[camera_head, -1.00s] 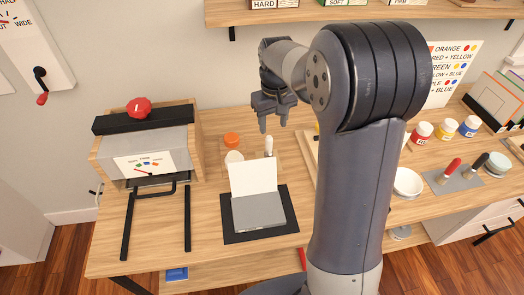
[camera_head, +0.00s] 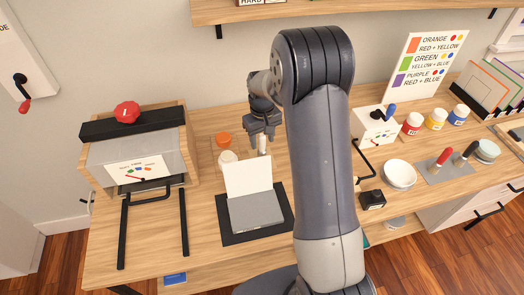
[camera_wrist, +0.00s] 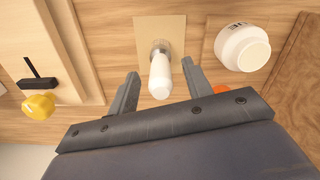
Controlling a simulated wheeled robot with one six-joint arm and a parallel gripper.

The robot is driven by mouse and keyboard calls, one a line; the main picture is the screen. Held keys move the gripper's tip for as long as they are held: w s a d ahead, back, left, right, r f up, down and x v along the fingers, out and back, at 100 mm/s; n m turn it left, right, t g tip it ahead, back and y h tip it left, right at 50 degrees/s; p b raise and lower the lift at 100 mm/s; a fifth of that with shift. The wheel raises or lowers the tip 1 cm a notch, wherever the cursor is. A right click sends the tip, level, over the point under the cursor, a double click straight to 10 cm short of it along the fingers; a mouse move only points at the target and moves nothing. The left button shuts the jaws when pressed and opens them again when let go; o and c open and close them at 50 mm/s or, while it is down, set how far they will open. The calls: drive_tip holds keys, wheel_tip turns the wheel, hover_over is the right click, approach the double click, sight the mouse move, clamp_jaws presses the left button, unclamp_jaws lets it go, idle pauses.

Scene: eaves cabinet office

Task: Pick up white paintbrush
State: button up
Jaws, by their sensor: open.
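The white paintbrush (camera_wrist: 160,78) stands on end in the wrist view, its white handle toward the camera and its metal collar beyond. It rises from a tan square (camera_wrist: 172,28) on the wooden desk. My gripper (camera_wrist: 160,70) is open, with one finger on each side of the handle and gaps showing on both sides. In the head view my gripper (camera_head: 261,138) is low over the desk, and the brush (camera_head: 262,146) shows pale between its fingers. The bristles are hidden.
A white jar (camera_wrist: 242,47) stands close to my right finger in the wrist view. In the head view an orange-topped jar (camera_head: 223,140) and an upright white card (camera_head: 248,175) are near.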

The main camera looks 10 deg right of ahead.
drive_tip(key=shift+f, duration=0.95)
clamp_jaws()
